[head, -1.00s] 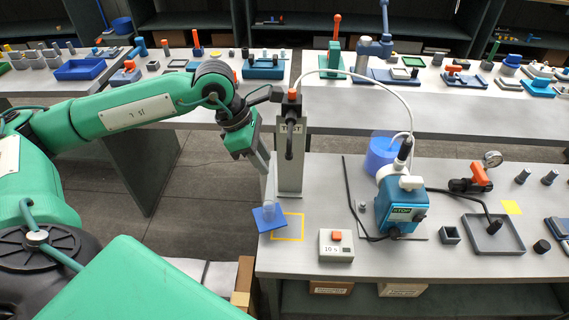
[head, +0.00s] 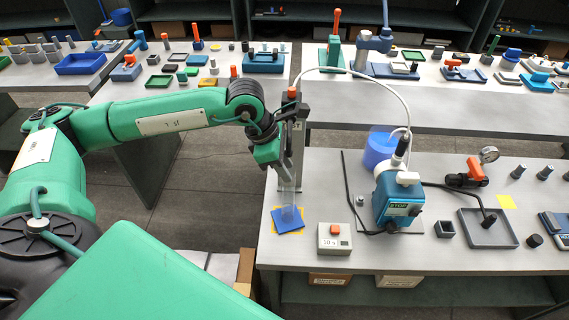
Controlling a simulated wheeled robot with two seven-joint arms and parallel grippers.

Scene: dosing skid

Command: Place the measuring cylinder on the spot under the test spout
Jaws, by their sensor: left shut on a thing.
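The measuring cylinder (head: 289,218) is a clear tube on a square blue base. It stands about upright near the left edge of the bench. I cannot tell whether the base touches the bench. My left gripper (head: 284,182) is shut on the cylinder's upper part from above. The test stand (head: 299,150) with the orange-topped spout rises just behind, partly hidden by my gripper. My right gripper is not in view.
The bench's left edge is close to the cylinder.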

